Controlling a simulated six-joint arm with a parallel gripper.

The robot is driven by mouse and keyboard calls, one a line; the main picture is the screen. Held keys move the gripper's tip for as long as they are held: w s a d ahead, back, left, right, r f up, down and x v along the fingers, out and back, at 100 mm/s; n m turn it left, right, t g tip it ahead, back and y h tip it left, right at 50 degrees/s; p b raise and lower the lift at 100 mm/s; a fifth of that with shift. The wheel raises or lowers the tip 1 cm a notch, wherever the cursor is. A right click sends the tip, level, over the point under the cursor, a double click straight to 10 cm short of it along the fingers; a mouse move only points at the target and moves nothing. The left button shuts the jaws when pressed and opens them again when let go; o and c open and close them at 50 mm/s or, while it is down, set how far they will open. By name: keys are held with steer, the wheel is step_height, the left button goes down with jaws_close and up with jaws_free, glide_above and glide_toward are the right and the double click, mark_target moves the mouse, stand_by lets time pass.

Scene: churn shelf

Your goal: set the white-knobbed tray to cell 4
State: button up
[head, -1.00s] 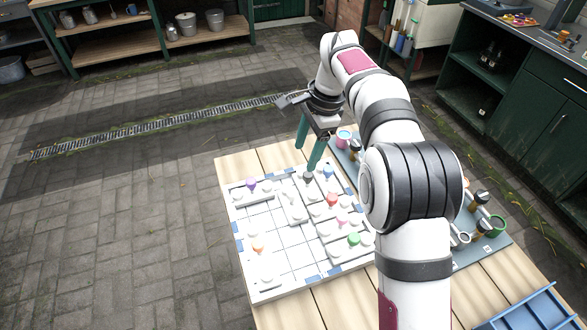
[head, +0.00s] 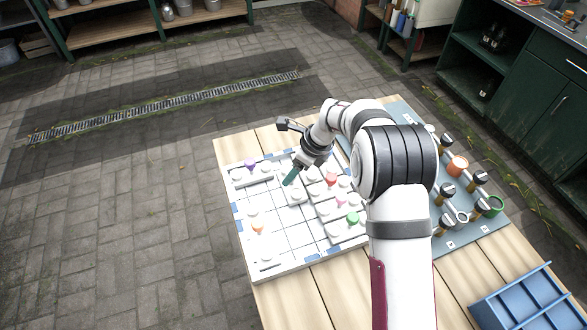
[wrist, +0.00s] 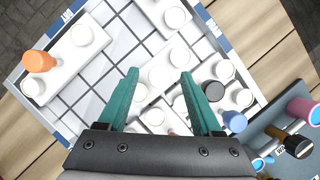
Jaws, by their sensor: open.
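A white tray (head: 296,197) with only white knobs showing lies near the middle of the white gridded board (head: 288,265). It also shows in the wrist view (wrist: 152,78), just beyond my fingertips. My gripper (head: 289,178) has teal fingers and hangs over this tray, pointing down. In the wrist view my gripper (wrist: 160,75) is open, its fingers wide apart with nothing held between them. Part of the tray is hidden by the fingers in the head view.
Other trays crowd the board: purple-knobbed (head: 250,163), orange-knobbed (head: 258,229), red-knobbed (head: 331,179) and green-knobbed (head: 352,218). Black (wrist: 213,90) and blue (wrist: 235,121) knobs stand right of my fingers. Bare cells lie left of the middle. A blue bin (head: 520,303) sits lower right.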

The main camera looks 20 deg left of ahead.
steer(key=shift+f, duration=0.1)
jaws_close()
stand_by(0.3)
stand_by(1.1)
